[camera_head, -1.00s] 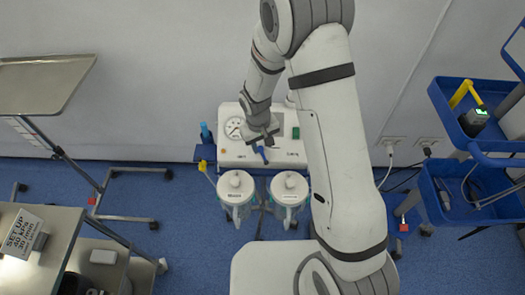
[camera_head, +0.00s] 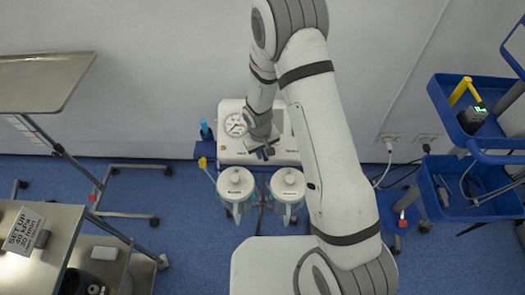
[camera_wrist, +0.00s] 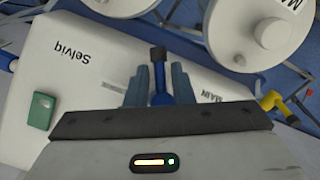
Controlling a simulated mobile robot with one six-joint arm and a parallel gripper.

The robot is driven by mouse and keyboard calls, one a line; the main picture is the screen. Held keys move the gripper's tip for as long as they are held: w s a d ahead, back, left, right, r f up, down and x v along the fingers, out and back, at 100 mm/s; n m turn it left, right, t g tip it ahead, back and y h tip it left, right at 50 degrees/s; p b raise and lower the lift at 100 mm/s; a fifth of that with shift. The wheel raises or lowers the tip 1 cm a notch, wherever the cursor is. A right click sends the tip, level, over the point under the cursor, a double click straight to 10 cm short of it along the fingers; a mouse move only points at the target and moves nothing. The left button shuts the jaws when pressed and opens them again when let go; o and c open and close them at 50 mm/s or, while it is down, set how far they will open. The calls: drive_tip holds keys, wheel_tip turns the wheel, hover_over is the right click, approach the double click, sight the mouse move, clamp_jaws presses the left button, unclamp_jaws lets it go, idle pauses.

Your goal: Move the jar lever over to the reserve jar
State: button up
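The jar lever (camera_wrist: 159,77) is a short blue bar with a black tip on the white suction unit (camera_wrist: 75,75). In the wrist view it stands between the two fingers of my gripper (camera_wrist: 160,84), its tip toward the jars. In the head view my gripper (camera_head: 264,153) covers the lever at the unit's front. Two white-lidded jars stand before the unit, a left one (camera_head: 236,180) and a right one (camera_head: 288,183). In the wrist view, "MAIN" is printed right of the lever; the reserve label is not readable.
The unit carries a round gauge (camera_head: 235,125) and a green switch (camera_wrist: 40,111). A yellow connector (camera_wrist: 277,104) sits beside it. A blue cart (camera_head: 470,200) stands at the right, and a metal table (camera_head: 60,225) at the left. A wall is close behind the unit.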

clamp_jaws()
drive_tip(key=shift+f+n+b, duration=0.3)
drive_tip(key=shift+b, duration=0.75)
drive_tip(key=shift+w+r+n+h+b, duration=0.1)
drive_tip(key=shift+n+h+b, duration=0.25)
drive_tip(key=shift+b, duration=0.6)
drive_tip(key=shift+d+r+b, duration=0.15)
drive_tip(key=shift+r+b, duration=0.05)
drive_tip(key=shift+b, duration=0.1)
drive_tip(key=shift+n+h, duration=0.25)
drive_tip(key=shift+o, duration=1.9)
unclamp_jaws()
